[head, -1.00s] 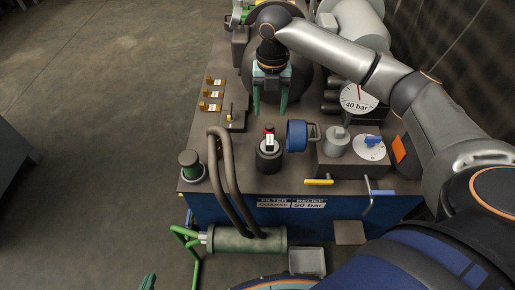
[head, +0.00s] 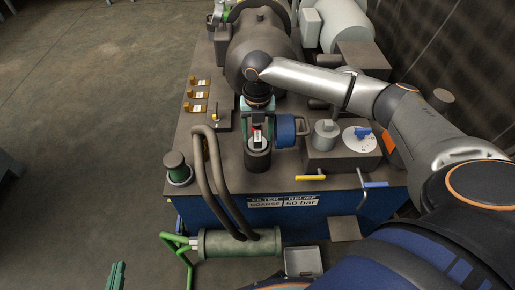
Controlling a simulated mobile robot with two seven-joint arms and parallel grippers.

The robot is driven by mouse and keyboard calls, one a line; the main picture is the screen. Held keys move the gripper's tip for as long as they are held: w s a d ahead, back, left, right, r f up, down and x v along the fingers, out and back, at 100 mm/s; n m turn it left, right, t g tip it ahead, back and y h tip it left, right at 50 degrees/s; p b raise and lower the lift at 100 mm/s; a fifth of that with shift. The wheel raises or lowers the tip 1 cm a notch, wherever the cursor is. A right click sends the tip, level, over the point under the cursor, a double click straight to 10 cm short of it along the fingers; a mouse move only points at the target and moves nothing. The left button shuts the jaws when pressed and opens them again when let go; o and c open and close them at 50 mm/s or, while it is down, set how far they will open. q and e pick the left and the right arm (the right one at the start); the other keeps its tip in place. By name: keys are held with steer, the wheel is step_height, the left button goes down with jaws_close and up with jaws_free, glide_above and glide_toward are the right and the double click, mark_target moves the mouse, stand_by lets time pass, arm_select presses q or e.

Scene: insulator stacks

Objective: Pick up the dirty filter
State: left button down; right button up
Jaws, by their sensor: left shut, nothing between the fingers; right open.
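Nothing is marked as the dirty filter.
The brown bench (head: 225,185) carries a large dark tank (head: 255,40), dark curved hoses (head: 213,175), a white dial (head: 359,139) and yellow (head: 310,178) and blue (head: 374,184) levers. A grey-green cylinder (head: 240,243) and a small tray (head: 303,262) are in front. The left floor is open.

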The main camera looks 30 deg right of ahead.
steer(key=shift+f, duration=0.2)
jaws_close()
stand_by(0.5)
steer(key=shift+r, duration=0.1)
stand_by(0.8)
